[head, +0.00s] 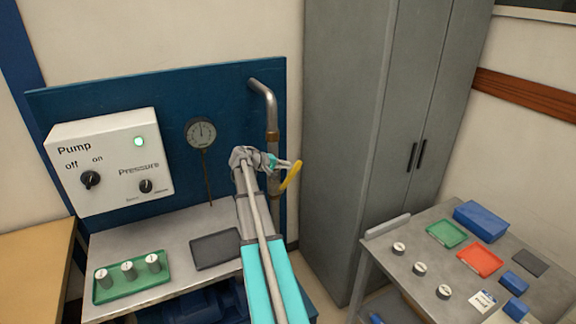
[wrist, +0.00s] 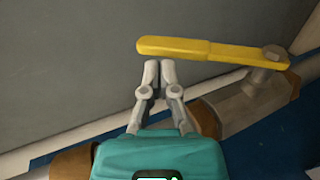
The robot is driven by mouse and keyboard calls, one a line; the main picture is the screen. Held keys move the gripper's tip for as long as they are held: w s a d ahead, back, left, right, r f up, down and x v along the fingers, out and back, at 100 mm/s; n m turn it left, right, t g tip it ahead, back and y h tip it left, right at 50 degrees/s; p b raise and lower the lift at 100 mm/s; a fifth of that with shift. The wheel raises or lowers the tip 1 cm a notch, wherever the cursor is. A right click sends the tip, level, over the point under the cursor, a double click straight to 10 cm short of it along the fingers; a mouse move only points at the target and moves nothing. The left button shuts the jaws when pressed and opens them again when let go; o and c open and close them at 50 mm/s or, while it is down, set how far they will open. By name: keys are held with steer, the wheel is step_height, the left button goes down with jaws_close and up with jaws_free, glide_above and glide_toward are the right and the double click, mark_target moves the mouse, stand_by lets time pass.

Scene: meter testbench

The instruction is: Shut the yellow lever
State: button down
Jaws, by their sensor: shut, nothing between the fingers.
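The yellow lever (head: 291,176) sits on the pipe (head: 273,150) at the right edge of the blue panel. In the head view it slants up and to the right. In the wrist view the lever (wrist: 200,48) lies nearly level, with its pivot at the right on the pipe's valve body (wrist: 245,100). My gripper (wrist: 160,66) is shut and empty. Its fingertips are just below the lever in that picture, near its free half; I cannot tell if they touch. In the head view my gripper (head: 296,164) is beside the lever, partly over it.
A pump box (head: 105,160) with a lit green lamp and a round gauge (head: 201,132) are on the blue panel (head: 235,100). A grey cabinet (head: 345,130) stands close right of the pipe. A side table (head: 400,285) holds trays and small parts.

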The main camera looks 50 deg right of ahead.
steer(key=w+a+r+p, duration=0.4)
steer(key=a+r+p, duration=0.3)
steer(key=a, duration=0.1)
steer(key=shift+a+r, duration=0.25)
steer(key=shift+a, duration=0.05)
steer(key=shift+w, duration=0.1)
steer(key=c, duration=0.8)
jaws_free()
steer(key=shift+f+b, duration=0.25)
steer(key=shift+b, duration=0.05)
steer(key=shift+o, duration=0.6)
steer(key=shift+f+n+b, duration=0.25)
steer(key=shift+n+b, duration=0.1)
steer(key=shift+n, duration=0.15)
step_height(320, 180, down, 9)
steer(key=n+g+h+b, duration=0.2)
steer(key=n+h+b, duration=0.2)
steer(key=n+b, duration=1.1)
steer(key=shift+r+n, duration=0.2)
steer(key=shift+n, duration=0.8)
